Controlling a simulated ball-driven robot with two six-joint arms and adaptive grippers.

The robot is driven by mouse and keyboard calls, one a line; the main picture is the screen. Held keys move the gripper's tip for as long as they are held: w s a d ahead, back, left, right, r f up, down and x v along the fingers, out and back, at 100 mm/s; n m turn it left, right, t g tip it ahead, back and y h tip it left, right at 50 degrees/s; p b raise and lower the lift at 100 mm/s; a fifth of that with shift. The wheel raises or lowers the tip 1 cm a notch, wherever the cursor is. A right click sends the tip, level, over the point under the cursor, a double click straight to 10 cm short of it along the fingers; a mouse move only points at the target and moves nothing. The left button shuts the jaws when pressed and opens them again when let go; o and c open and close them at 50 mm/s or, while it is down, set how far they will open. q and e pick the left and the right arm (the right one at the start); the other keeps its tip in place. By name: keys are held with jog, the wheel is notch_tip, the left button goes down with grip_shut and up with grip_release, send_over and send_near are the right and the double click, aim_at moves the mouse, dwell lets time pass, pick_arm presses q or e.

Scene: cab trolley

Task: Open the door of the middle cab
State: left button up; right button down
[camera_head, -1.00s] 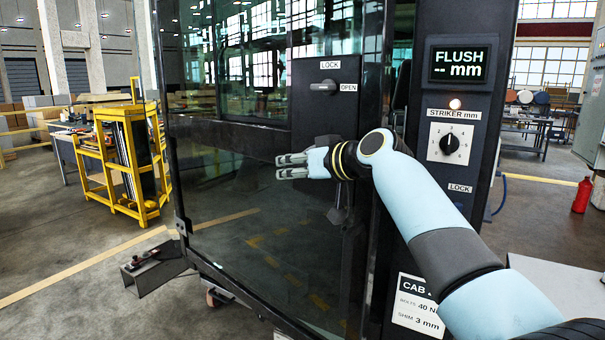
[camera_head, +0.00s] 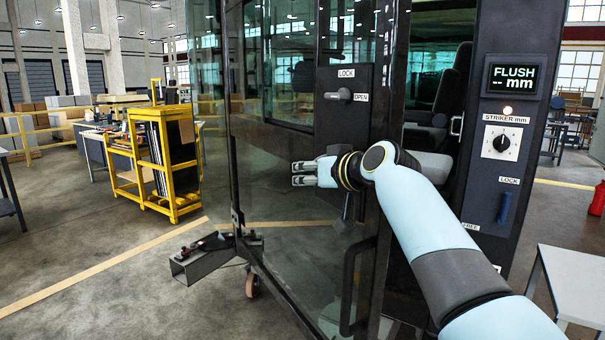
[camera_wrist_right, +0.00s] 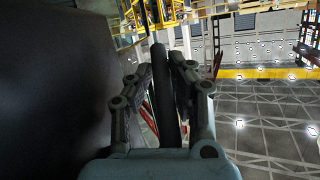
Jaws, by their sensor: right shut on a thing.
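The cab door (camera_head: 280,200) is a dark-framed glass panel. It stands swung out, with a gap between its right edge and the cab post (camera_head: 505,130). A black latch plate on it carries a grey lever (camera_head: 342,95) that points right, toward OPEN. My right gripper (camera_head: 303,174) is in front of the door below that plate, fingers pointing left. In the right wrist view its two fingers (camera_wrist_right: 162,75) are shut on a dark bar, the door handle (camera_wrist_right: 166,115). The handle's lower end (camera_head: 346,215) shows below the gripper in the head view. My left gripper is out of view.
A seat (camera_head: 445,100) shows inside the cab through the gap. A grey metal bracket (camera_head: 200,262) and a caster are low by the door's left edge. A yellow cart (camera_head: 165,165) stands at left. A grey table (camera_head: 580,285) is at lower right.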

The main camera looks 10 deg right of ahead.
jog(key=c, duration=1.6)
grip_release()
jog(key=shift+w+d+f, duration=0.1)
jog(key=shift+w+d, duration=0.1)
jog(key=shift+d, duration=0.4)
jog(key=shift+o, duration=1.8)
jog(key=shift+s+a, duration=0.15)
jog(key=shift+a, duration=0.15)
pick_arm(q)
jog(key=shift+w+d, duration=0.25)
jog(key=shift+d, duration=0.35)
pick_arm(e)
jog(key=v, duration=1.2)
jog(key=shift+c, duration=0.5)
